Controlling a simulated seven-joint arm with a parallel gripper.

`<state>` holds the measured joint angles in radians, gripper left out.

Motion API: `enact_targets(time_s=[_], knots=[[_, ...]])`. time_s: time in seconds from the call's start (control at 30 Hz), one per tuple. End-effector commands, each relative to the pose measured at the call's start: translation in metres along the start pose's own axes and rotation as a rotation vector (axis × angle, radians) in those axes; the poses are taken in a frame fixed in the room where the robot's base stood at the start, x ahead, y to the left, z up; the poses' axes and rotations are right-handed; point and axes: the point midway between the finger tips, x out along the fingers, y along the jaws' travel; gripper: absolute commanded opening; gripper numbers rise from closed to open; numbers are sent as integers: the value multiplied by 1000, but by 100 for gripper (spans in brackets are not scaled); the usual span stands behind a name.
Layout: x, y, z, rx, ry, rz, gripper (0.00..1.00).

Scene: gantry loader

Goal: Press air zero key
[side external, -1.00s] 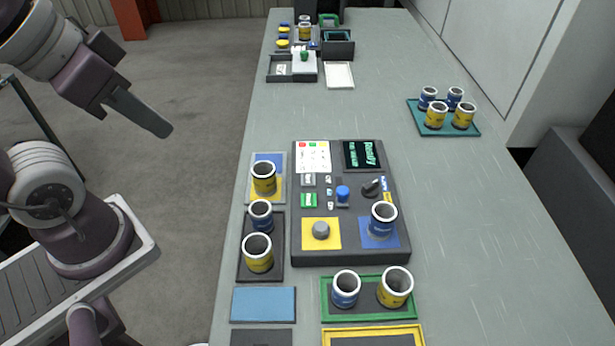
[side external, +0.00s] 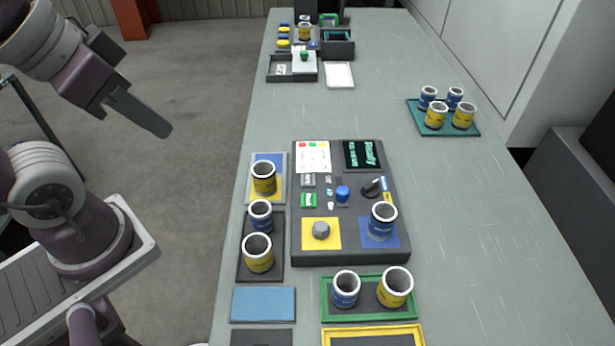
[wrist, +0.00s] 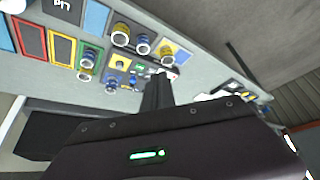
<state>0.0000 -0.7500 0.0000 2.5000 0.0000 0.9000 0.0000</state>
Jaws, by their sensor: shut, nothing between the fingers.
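A dark control panel (side external: 300,253) lies on the bench. It carries a green key (side external: 309,200), a grey key (side external: 308,180), small keys (side external: 329,181), a blue knob (side external: 342,194) and a black dial (side external: 371,188). The key labels are too small to read, so I cannot tell which is the air zero key. A screen (side external: 363,154) on the panel shows green text beginning "Ready". My gripper (side external: 163,129) is shut and empty, raised to the left of the bench, well apart from the panel. Its fingers (wrist: 157,92) point toward the panel area in the wrist view.
A blue mug (side external: 381,223) stands on the panel's blue square, beside a grey knob (side external: 321,230) on yellow. Mugs stand left of the panel and in a green tray (side external: 368,315) in front. A teal tray (side external: 417,118) holds several mugs. The bench right of the panel is clear.

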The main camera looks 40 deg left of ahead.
Motion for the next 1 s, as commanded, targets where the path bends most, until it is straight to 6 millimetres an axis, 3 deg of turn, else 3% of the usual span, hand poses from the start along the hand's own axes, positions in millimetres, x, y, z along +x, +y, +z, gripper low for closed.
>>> enact_targets(time_s=[0.17,0.33,0.47,0.6,0.67,0.8,1.0], knots=[[7,-10,-13,35,15,-47,0],[38,-45,-69,241,90,-206,0],[74,-57,-122,505,166,-270,0],[127,-40,-162,839,258,-201,0],[150,-24,-169,969,299,-127,0],[187,15,-162,1187,384,81,0],[205,45,-143,1307,451,269,0]])
